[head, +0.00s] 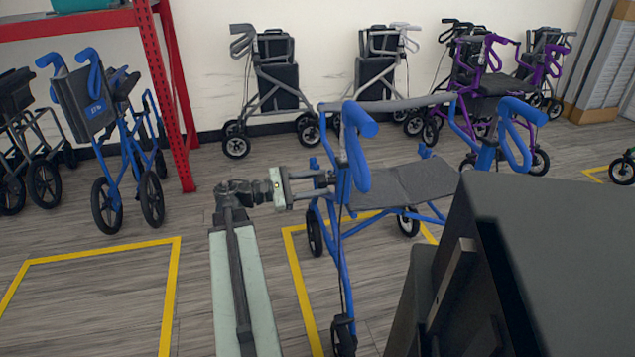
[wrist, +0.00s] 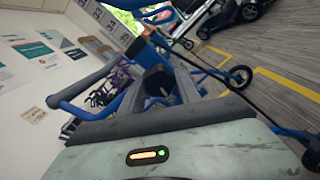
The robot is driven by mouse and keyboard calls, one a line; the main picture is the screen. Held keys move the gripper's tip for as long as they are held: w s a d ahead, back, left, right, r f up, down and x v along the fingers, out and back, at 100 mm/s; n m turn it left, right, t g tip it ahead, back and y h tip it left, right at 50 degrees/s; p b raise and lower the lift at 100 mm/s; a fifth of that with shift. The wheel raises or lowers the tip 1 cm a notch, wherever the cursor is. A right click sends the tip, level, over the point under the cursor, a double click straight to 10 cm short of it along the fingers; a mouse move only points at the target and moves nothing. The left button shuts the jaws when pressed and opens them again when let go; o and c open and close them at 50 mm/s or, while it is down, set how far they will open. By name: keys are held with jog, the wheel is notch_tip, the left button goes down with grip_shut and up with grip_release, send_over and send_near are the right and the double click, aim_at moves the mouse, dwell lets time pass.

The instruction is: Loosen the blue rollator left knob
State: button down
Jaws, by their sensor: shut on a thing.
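The blue rollator (head: 345,215) stands unfolded right of centre in the head view, with its blue handles up and a dark grey seat. My arm reaches in from the left, and my gripper (head: 324,180) meets the rollator's left upright just below the left handle. In the wrist view my gripper (wrist: 152,88) has its two dark fingers on either side of a black knob (wrist: 157,82) and is shut on it. In the head view the fingers and upright largely hide this knob. Blue frame tubes also show behind it in the wrist view.
A yellow floor outline (head: 301,290) surrounds the rollator. Another blue rollator (head: 90,105) stands left beside a red rack (head: 163,95). Grey and purple rollators (head: 490,75) line the wall. A large dark box-like shape fills the lower right. Floor at lower left is clear.

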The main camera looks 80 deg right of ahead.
jog(key=shift+a+f+n, duration=0.1)
jog(key=shift+a+n, duration=0.05)
jog(key=shift+n, duration=0.15)
dwell(0.4)
jog(key=c, duration=0.8)
grip_release()
jog(key=shift+c, duration=0.2)
jog(key=v, duration=0.7)
jog(key=shift+w, duration=0.35)
jog(key=shift+a, duration=0.15)
